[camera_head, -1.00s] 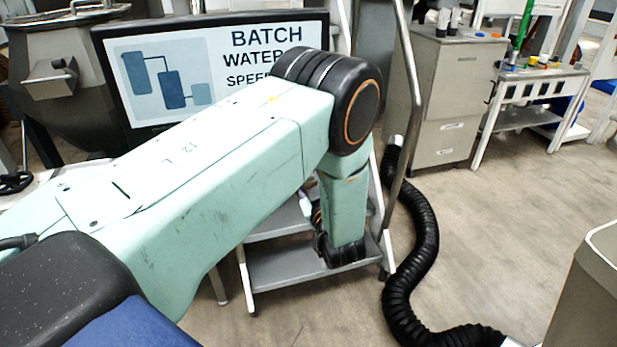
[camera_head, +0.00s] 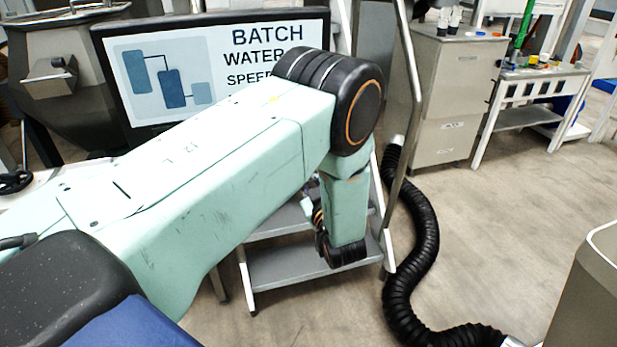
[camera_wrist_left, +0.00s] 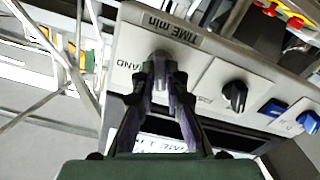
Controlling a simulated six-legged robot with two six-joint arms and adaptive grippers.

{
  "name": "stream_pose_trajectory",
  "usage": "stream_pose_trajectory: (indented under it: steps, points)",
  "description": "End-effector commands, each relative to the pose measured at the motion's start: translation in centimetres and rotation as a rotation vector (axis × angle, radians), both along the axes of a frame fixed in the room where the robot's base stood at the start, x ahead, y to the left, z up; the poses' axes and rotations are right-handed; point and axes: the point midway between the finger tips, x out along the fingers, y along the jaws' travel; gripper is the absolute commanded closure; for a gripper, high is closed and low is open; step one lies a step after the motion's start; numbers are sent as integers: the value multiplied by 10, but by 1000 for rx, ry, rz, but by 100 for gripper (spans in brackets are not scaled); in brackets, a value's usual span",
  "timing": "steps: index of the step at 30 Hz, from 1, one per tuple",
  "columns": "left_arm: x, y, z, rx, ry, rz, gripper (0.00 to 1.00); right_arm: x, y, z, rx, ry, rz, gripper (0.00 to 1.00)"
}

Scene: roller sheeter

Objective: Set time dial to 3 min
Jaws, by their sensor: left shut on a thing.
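The time dial (camera_wrist_left: 160,62) is a grey knob under the label "TIME min" (camera_wrist_left: 173,26) on a light panel, in the left wrist view. My left gripper (camera_wrist_left: 160,80) is shut on this dial, with one dark finger on each side of it. The fingers hide most of the dial and its markings, so its setting cannot be read. In the head view my left arm crosses from the left, and its gripper is hidden behind the arm. My right gripper is in neither view.
A black knob (camera_wrist_left: 235,95) and blue switches (camera_wrist_left: 273,107) sit right of the dial on the same panel. In the head view, a screen (camera_head: 165,75) stands behind my arm, metal steps (camera_head: 300,270) below it, and a black hose (camera_head: 415,240) lies on the floor.

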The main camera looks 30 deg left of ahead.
Motion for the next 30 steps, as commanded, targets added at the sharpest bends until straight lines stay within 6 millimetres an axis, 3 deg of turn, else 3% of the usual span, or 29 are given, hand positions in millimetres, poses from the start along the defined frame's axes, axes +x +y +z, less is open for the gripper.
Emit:
stream_pose_trajectory:
  steps: [30]
  points:
    - [1, 0, 3, 438, 503, 0, 100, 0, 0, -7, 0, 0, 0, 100]
